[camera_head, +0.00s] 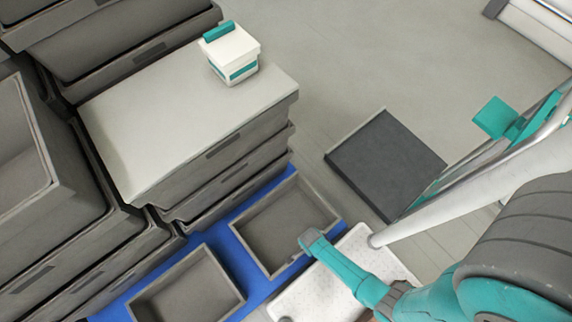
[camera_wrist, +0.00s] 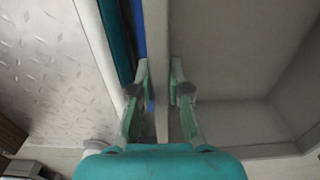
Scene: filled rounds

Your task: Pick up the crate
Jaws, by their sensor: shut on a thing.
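The grey crate (camera_head: 280,221) is open-topped and empty, and it sits at the edge of a blue surface beside the stacked drawers. My gripper (camera_head: 306,242) is at its near right wall. In the wrist view, my gripper (camera_wrist: 160,80) is shut on the crate's wall (camera_wrist: 156,30), with one finger on each side of it. The crate's inside (camera_wrist: 235,60) fills the right of that view. The head view hides part of the near wall behind my arm.
A second empty grey crate (camera_head: 187,291) stands to the left on the blue surface (camera_head: 226,247). Tall stacks of grey crates (camera_head: 215,160) rise behind. A white and teal box (camera_head: 231,52) sits on top. A dark flat tray (camera_head: 385,163) lies on the floor at right.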

